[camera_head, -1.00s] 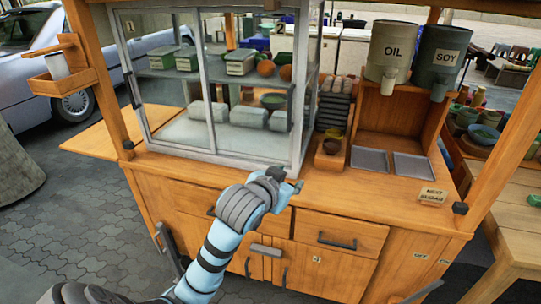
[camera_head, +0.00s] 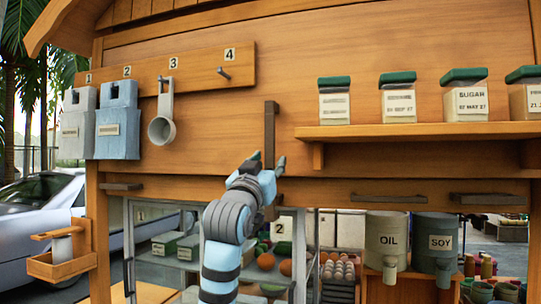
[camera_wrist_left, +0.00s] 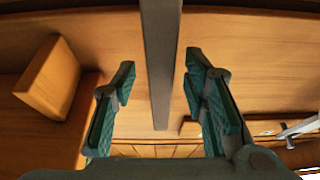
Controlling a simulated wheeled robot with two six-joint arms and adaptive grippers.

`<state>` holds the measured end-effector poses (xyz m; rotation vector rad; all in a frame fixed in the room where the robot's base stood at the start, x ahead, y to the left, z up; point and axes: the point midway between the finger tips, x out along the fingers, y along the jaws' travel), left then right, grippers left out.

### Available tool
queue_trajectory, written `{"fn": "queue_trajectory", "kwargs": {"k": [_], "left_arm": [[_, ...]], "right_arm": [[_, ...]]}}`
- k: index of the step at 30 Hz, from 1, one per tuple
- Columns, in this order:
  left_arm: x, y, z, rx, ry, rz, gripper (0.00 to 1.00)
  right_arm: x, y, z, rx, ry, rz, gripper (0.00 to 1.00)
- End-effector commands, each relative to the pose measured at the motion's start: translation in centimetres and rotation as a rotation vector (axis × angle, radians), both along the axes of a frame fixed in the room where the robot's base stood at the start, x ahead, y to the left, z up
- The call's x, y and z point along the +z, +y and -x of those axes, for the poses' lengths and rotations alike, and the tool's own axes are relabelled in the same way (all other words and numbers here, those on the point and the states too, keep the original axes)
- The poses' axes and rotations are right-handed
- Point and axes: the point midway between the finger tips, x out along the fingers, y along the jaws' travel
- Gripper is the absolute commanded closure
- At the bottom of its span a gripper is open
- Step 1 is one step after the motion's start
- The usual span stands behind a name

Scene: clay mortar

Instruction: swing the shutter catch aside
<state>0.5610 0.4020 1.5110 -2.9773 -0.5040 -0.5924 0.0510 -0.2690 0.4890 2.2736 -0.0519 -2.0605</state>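The shutter catch looks to be the dark upright bar (camera_head: 270,132) on the wooden shutter panel, right of the hooks. In the left wrist view the same bar (camera_wrist_left: 162,70) runs upright between my fingers. My left gripper (camera_head: 268,163) is at the lower part of the bar in the head view. In the left wrist view the gripper (camera_wrist_left: 158,85) is open, with one teal-padded finger on each side of the bar and a visible gap to both. The bar's lower end is partly hidden by the gripper in the head view. My right gripper is not in view.
A shelf (camera_head: 420,131) of labelled jars juts out on the right. A glass case (camera_head: 160,245) and OIL (camera_head: 387,238) and SOY (camera_head: 433,240) containers stand below.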

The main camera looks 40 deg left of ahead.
Motion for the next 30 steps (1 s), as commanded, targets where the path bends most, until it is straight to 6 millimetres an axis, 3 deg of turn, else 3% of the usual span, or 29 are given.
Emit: {"fn": "queue_trajectory", "kwargs": {"k": [4, 12, 14, 20, 30], "left_arm": [[0.6, 0.5, -1.3, 0.001, 0.001, 0.000, 0.60], [0.6, 0.6, -1.6, 0.001, 0.002, -0.001, 0.60], [0.6, 0.6, -1.6, 0.000, 0.001, -0.001, 0.66], [0.6, 0.5, -1.6, 0.000, 0.001, -0.001, 0.98], [0.7, 0.3, -1.8, -0.007, 0.005, -0.009, 1.00]], "right_arm": [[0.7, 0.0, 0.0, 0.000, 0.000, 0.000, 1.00], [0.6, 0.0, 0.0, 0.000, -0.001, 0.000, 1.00], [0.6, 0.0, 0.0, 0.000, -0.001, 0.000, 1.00], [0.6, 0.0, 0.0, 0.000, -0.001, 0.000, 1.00], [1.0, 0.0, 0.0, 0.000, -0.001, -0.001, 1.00]]}}
